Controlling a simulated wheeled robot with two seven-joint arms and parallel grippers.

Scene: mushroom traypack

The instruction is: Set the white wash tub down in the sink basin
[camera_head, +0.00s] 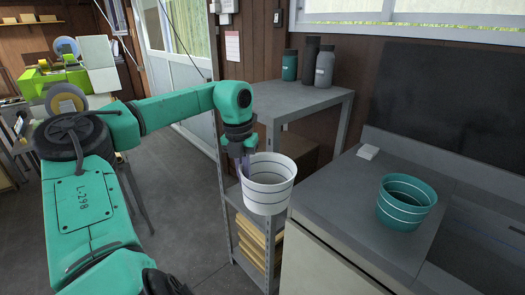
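The white wash tub (267,190), with thin dark bands, hangs upright in the air, left of the counter and in front of the grey shelf unit. My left gripper (244,165) is shut on the left side of its rim; the fingertips are partly hidden by the tub. The sink basin (480,238) is at the right edge of the view, cut off by the frame, so its inside shows only in part. My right gripper is not in view.
A teal tub (406,206) stands on the grey counter (350,205) between the white tub and the sink. A small white block (368,152) lies near the counter's back. Several bottles (312,61) stand on the shelf unit (290,97). The counter's left front is clear.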

